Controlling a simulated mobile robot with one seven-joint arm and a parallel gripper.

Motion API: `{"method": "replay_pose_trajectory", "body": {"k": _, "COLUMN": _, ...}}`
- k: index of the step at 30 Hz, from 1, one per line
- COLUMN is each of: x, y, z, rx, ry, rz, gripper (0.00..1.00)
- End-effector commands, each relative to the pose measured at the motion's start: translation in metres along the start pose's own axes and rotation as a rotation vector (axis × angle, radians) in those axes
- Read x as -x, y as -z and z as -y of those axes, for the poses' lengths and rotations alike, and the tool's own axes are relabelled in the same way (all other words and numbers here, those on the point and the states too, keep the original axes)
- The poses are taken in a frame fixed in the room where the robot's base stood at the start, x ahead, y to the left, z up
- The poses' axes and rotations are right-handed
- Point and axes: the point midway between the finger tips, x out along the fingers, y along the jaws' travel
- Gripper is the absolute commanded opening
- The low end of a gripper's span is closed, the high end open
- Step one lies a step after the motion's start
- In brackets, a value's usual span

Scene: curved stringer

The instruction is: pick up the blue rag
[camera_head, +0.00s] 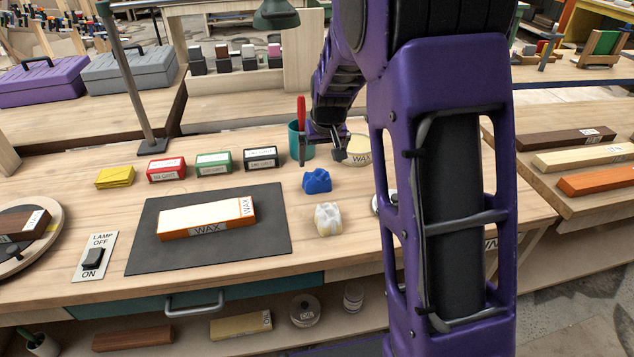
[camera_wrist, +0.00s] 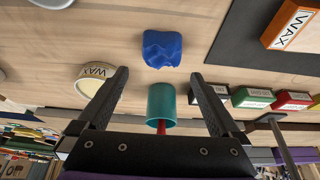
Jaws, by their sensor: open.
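The blue rag (camera_head: 316,181) is a small crumpled lump on the wooden workbench, right of the dark mat. In the wrist view the blue rag (camera_wrist: 162,49) lies beyond my fingertips, roughly centred between them. My gripper (camera_head: 325,150) is open and empty, above the bench toward its back, near the teal cup. In the wrist view my gripper's two fingers (camera_wrist: 163,78) are spread wide, with the rag apart from both.
A teal cup (camera_wrist: 161,103) with a red-handled item and a wax tin (camera_head: 357,150) stand close to my gripper. A white rag (camera_head: 328,219) lies in front of the blue one. Small labelled boxes (camera_head: 213,163) stand left. A wax block lies on the dark mat (camera_head: 150,249).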

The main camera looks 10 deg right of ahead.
Motion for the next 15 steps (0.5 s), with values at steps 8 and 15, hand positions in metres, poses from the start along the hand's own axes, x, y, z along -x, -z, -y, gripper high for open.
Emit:
{"method": "replay_pose_trajectory", "body": {"k": 8, "x": -0.027, "y": 0.001, "z": 0.000, "rx": 0.001, "ry": 0.000, "rz": -0.002, "gripper": 1.00}}
{"method": "replay_pose_trajectory", "body": {"k": 15, "x": -0.061, "y": -0.001, "z": 0.003, "rx": 0.000, "ry": -0.001, "rz": 0.000, "gripper": 1.00}}
